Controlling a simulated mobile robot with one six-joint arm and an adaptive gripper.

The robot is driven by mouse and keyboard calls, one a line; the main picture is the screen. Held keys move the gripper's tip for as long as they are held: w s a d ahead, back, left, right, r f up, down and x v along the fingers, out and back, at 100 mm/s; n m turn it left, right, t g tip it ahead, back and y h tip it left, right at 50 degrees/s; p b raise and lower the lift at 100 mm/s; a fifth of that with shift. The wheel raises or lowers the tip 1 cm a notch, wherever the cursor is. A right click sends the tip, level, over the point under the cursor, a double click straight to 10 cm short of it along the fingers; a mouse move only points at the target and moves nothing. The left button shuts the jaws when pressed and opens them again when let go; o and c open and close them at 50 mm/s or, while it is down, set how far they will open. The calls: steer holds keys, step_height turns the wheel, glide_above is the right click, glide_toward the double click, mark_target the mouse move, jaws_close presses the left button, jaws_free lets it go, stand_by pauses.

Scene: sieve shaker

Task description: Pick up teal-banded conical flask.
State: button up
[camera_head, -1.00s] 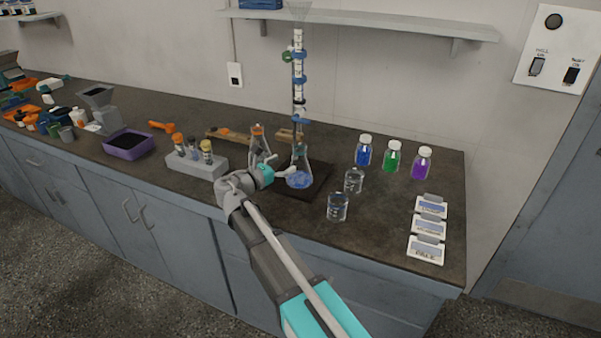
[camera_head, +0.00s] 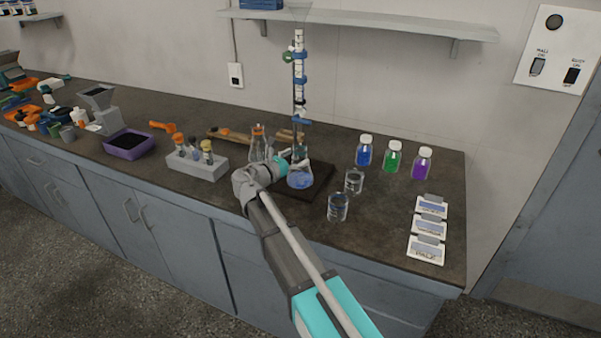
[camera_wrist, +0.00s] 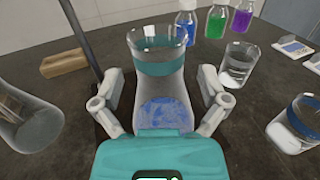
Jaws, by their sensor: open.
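The teal-banded conical flask (camera_wrist: 160,85) stands upright in the middle of the wrist view, with a teal band near its neck and blue contents low down. In the head view it (camera_head: 300,177) stands on the dark base plate below the burette. My gripper (camera_wrist: 160,103) is open, with one finger on each side of the flask. No clear grip shows, and I cannot tell whether either finger touches the glass. In the head view my gripper (camera_head: 287,166) is close to the flask's left side, its fingers partly hidden.
The burette stand's rod (camera_wrist: 88,45) rises behind left. Another conical flask (camera_wrist: 28,115) stands left, and two beakers (camera_head: 354,181) (camera_head: 338,207) stand right. Three capped bottles (camera_head: 392,156) are farther right. A grey vial rack (camera_head: 198,167) is left. Bench space between beakers and cards is free.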

steer(key=shift+w+d, duration=0.5)
steer(key=shift+w, duration=0.05)
steer(key=shift+c, duration=0.3)
jaws_close()
